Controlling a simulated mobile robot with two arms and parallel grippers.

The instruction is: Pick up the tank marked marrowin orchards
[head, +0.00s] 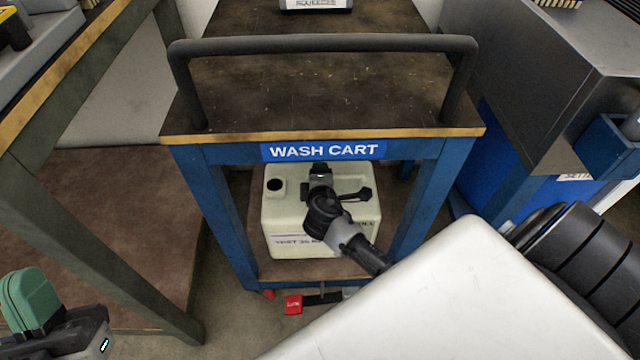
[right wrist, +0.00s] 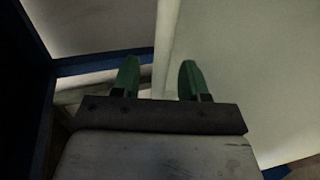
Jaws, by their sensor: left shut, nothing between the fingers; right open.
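A cream tank (head: 280,215) with a dark cap stands upright on the lower shelf of the wash cart (head: 324,150). Its front label is partly covered by my right arm and cannot be read for certain. My right gripper (head: 320,170) is at the tank's top, near its moulded handle. In the right wrist view its green fingers (right wrist: 158,80) are apart, with a pale surface (right wrist: 220,70) filling the view beyond them. I cannot tell whether they touch it. My left gripper (head: 28,290) is shut and empty at the lower left, far from the tank.
The cart's top board (head: 310,85) and blue legs frame the tank from above and both sides. A red object (head: 293,304) shows below the shelf. A workbench (head: 110,190) stands left, a grey metal cabinet (head: 545,75) right. A labelled item (head: 316,5) stands at the top edge.

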